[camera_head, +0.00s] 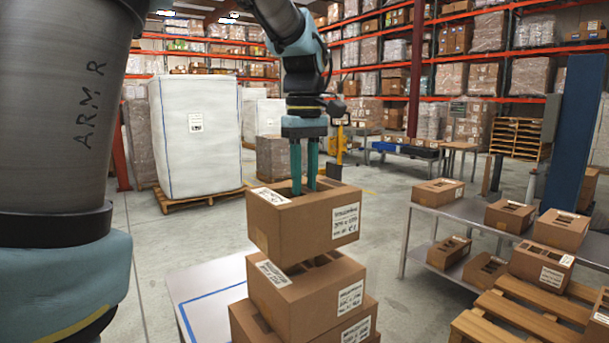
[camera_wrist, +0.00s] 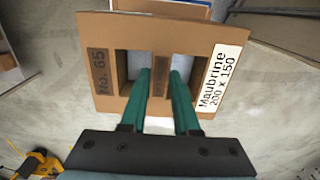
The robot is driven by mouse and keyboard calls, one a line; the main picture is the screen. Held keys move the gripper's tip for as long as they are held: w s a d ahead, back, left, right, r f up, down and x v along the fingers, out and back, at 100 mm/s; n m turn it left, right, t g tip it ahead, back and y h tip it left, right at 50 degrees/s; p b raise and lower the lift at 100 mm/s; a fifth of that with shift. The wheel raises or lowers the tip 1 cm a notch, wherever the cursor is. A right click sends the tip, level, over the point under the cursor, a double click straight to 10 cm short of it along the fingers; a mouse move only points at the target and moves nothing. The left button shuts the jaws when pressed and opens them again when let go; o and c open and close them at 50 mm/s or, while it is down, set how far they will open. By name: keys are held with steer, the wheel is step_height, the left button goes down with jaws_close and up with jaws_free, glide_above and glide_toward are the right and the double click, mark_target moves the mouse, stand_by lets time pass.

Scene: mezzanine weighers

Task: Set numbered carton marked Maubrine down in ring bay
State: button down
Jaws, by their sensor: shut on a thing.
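The numbered carton marked Maubrine (camera_head: 285,232) is brown, with a white label reading Maubrine 200 x 150. The wrist view shows its top face (camera_wrist: 160,33) with "No. 65" on the left and two openings. My gripper (camera_head: 304,188) has its green fingers in these openings, shut on the strip between them; it also shows in the wrist view (camera_wrist: 160,85). A third carton (camera_head: 345,330) is under that one. I cannot tell which marked place is the ring bay.
A pale table (camera_head: 210,290) with a blue outline stands left of the stack. A grey bench (camera_head: 430,215) at right holds several cartons, with a wooden pallet (camera_head: 500,315) in front. A large white-wrapped load (camera_head: 195,140) stands behind. Open floor lies between.

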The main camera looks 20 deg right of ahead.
steer(key=shift+f+b, duration=1.15)
steer(key=shift+f, duration=1.35)
steer(key=c, duration=0.6)
jaws_free()
